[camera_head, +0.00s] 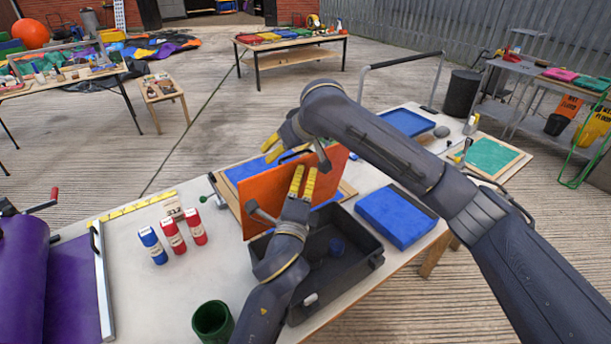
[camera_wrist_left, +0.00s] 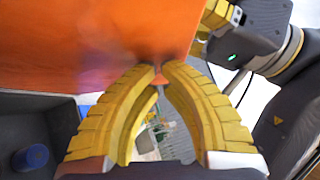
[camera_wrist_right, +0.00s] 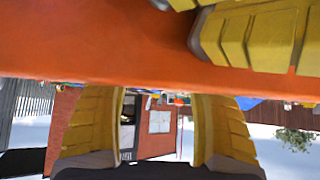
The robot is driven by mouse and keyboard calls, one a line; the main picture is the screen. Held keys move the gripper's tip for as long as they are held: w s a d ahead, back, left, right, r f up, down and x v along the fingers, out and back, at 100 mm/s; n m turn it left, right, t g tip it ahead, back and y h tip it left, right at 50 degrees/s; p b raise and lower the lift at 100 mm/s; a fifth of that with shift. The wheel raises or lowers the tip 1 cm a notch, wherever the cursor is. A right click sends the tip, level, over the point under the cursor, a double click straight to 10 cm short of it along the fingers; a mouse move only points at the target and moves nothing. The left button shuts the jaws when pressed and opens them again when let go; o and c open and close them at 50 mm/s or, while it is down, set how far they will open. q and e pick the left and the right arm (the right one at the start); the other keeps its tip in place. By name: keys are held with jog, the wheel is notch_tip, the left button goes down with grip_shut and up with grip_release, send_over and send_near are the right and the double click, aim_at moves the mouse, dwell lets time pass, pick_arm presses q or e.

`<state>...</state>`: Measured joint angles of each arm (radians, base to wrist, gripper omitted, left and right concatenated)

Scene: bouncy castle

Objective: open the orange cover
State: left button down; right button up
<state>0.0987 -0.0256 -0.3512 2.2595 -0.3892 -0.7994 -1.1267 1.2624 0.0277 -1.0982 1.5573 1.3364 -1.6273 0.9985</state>
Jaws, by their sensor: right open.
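The orange cover (camera_head: 262,190) stands steeply tilted on the table, with a wood-edged board partly showing behind it. It fills the upper part of the left wrist view (camera_wrist_left: 90,40) and crosses the right wrist view (camera_wrist_right: 110,45). My left gripper (camera_head: 304,172) is shut, its yellow fingertips (camera_wrist_left: 160,72) together against the cover's face near an edge. My right gripper (camera_head: 271,148) is open at the cover's upper edge. In the right wrist view its fingers are spread apart, with their tips hidden by the cover. The cover's hinge is hidden.
A dark grey bin (camera_head: 360,262) holding a blue cup stands in front of the cover. A blue box (camera_head: 397,215) lies right of it. Blue and red bottles (camera_head: 172,236), a green cup (camera_head: 212,322) and a purple roll (camera_head: 22,280) are at left.

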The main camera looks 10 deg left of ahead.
jog(key=o, duration=0.6)
jog(key=shift+d+r, duration=0.1)
jog(key=shift+r, duration=0.05)
